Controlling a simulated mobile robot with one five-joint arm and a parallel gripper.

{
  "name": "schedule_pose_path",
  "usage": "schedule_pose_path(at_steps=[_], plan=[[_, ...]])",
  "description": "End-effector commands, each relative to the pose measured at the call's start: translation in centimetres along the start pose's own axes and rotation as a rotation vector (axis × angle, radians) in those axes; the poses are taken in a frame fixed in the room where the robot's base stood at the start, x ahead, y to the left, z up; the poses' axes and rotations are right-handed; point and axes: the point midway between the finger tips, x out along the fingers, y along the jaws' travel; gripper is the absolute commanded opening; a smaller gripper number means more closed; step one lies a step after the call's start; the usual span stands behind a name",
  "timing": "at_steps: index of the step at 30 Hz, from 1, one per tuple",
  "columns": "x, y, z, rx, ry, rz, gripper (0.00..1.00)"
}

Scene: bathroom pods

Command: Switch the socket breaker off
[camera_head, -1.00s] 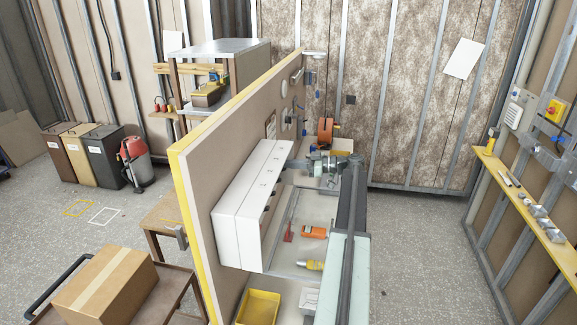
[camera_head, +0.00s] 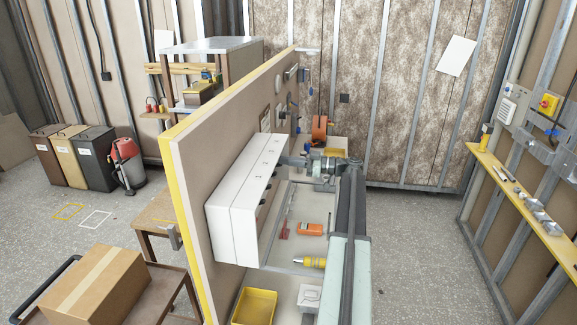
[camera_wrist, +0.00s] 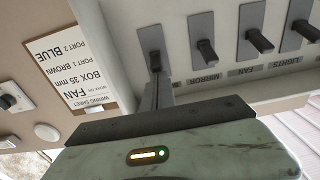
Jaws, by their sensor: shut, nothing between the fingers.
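The white breaker box (camera_head: 232,215) is mounted on the partition wall. In the wrist view its face appears upside down, with a row of dark levers on grey plates. Labels read MIRROR, FAN and LIGHTS below three levers: mirror (camera_wrist: 207,52), fan (camera_wrist: 260,41) and lights (camera_wrist: 305,30). The leftmost lever (camera_wrist: 155,61) has its label hidden behind my gripper, so I cannot read whether it is the socket breaker. My gripper (camera_wrist: 157,82) is shut and empty, its tips just below that lever; I cannot tell if they touch. In the head view my gripper (camera_head: 286,160) is beside the box's far end.
A wiring sheet (camera_wrist: 75,68) hangs left of the box in the wrist view. Below the box a bench holds an orange device (camera_head: 310,229) and a yellow-tipped tool (camera_head: 312,262). A yellow bin (camera_head: 255,307) stands nearer. The floor to the right is clear.

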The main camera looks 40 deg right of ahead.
Motion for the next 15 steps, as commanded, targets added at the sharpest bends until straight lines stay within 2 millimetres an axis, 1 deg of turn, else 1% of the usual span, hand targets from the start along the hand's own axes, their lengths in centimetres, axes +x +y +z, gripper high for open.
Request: schedule_pose_path(at_steps=[1, 9, 15], plan=[[-0.12, 0.00, 0.41, 0.000, 0.000, 0.000, 0.00], [0.20, -0.21, 1.40, 0.000, -0.001, -0.008, 0.00], [0.43, -0.29, 1.20, 0.000, -0.001, -0.011, 0.00]])
